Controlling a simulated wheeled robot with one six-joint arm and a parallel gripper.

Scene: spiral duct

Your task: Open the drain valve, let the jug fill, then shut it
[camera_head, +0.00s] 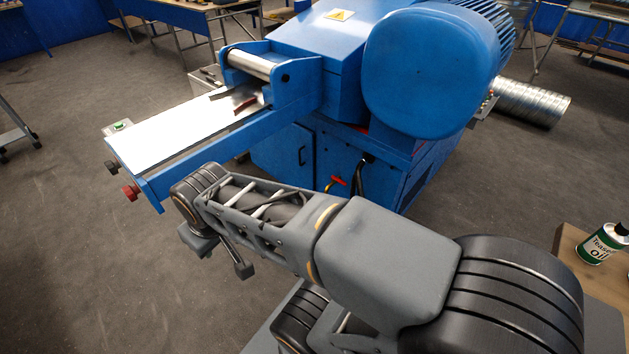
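A small red lever (338,181), which looks like the drain valve's handle, sits low on the front of the blue machine (310,165). A yellowish fitting shows just below it, and a dark hose or handle hangs to its right. The area beneath the lever is hidden by my arm. No jug shows in this view. My gripper (221,257) is at the far left end of my arm, pointing down, left of and nearer than the lever. Its two finger pads stand apart with only floor visible between them.
The machine's flat metal feed table (185,130) juts out left, with red and dark knobs (131,193) at its corner. A green and white oil can (603,243) stands on a wooden surface at right. A silver spiral duct (531,102) lies behind.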

